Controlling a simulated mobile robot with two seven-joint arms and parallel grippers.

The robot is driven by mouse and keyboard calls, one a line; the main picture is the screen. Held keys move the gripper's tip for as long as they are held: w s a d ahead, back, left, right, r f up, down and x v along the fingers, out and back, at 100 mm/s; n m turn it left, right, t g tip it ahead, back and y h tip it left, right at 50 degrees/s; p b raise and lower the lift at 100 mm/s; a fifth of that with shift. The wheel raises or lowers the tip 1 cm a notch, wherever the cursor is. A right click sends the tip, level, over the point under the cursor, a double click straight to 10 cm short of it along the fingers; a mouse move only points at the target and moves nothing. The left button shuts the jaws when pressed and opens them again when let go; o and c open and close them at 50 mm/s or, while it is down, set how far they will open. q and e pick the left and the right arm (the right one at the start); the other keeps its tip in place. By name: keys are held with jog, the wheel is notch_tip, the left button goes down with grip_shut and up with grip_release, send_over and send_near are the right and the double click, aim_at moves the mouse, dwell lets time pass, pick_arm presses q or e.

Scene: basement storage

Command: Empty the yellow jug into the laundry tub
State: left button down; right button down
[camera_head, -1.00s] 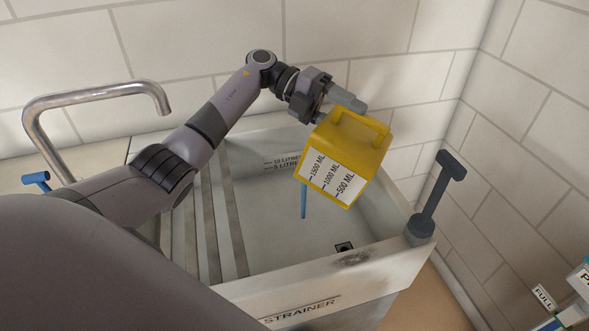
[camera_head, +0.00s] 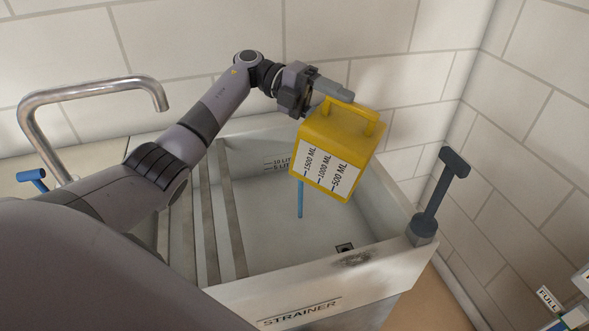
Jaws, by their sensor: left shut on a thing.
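The yellow jug (camera_head: 345,131) is tilted in the air above the laundry tub (camera_head: 235,292). Its white label, with 1500, 1000 and 500 ML marks, faces me on a slant. My left gripper (camera_head: 328,100) is shut on the jug's handle at the top. A thin blue stream (camera_head: 300,198) runs from below the jug's lower left side down into the tub. The tub's floor shows a small dark square drain (camera_head: 344,248). The jug's spout and inside are hidden. My right gripper is not in view.
A metal tap (camera_head: 95,92) with a blue lever (camera_head: 32,176) stands at the left. Slats (camera_head: 228,215) lie over the tub's left part. A dark-handled plunger (camera_head: 437,200) stands on the right front corner. Tiled walls close the back and right.

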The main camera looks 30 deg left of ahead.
aim_at(325, 100)
pick_arm(q)
jog(key=shift+s+a+r+h+b, duration=0.1)
jog(key=shift+a+r+h+b, duration=0.15)
jog(key=shift+a+h+b, duration=0.45)
jog(key=shift+a+r+h+b, duration=0.25)
jog(key=shift+a+h+b, duration=0.15)
jog(key=shift+a+b, duration=0.5)
dwell(0.3)
